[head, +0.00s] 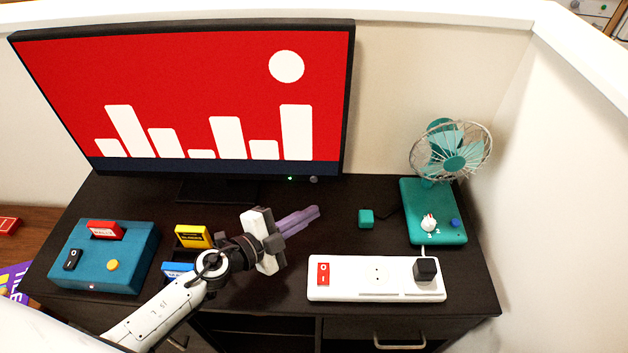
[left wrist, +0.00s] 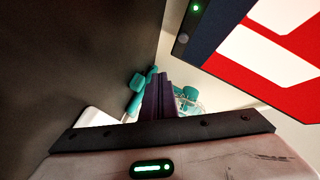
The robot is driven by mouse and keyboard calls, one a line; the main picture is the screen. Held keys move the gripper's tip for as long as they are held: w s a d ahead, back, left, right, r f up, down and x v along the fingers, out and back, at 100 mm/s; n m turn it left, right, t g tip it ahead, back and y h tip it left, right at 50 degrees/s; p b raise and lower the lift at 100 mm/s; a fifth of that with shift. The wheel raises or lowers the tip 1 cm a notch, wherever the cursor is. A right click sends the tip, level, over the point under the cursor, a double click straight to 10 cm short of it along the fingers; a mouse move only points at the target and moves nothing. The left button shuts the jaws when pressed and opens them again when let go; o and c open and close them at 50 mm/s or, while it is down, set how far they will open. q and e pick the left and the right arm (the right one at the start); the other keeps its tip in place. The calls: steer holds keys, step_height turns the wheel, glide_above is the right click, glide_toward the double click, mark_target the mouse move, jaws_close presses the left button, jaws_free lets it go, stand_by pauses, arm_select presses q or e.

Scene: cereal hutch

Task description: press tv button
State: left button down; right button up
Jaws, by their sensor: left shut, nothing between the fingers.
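The TV (head: 205,75) stands at the back left of the dark desk, its screen lit red with white bars and a white disc. A small round grey button (head: 313,179) sits on its lower bezel, right of a green light (head: 290,178). In the left wrist view the button (left wrist: 183,38) shows near the top, below the green light (left wrist: 196,7). My left gripper (head: 314,211) is shut and empty, its purple fingers in front of and below the button, apart from it. The fingers also show in the left wrist view (left wrist: 158,92). My right gripper is not in view.
A teal fan (head: 448,160) on a teal base (head: 432,228) stands at right. A white power strip (head: 340,290) lies at the front. A blue box (head: 130,260) with a red cartridge is at left, near a yellow cartridge (head: 193,237). A teal cube (head: 366,218) sits right of my fingers.

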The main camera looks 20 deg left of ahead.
mark_target(314, 180)
arm_select(q)
steer(key=w, duration=0.2)
steer(key=w+a+b, duration=0.1)
steer(key=w, duration=0.1)
steer(key=shift+w+a, duration=0.15)
steer(key=shift+w, duration=0.25)
steer(key=shift+w+a, duration=0.15)
steer(key=shift+w, duration=0.5)
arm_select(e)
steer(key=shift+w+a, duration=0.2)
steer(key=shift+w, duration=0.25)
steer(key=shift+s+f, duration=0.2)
arm_select(q)
steer(key=shift+w+a, duration=0.1)
stand_by(0.5)
steer(key=shift+w, duration=0.3)
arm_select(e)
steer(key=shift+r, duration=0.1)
arm_select(q)
steer(key=shift+w+a, duration=0.2)
steer(key=shift+w, duration=0.15)
stand_by(0.6)
steer(key=shift+s, duration=0.1)
steer(key=shift+s+d+p, duration=0.2)
steer(key=shift+s+p, duration=0.25)
steer(key=shift+s, duration=0.2)
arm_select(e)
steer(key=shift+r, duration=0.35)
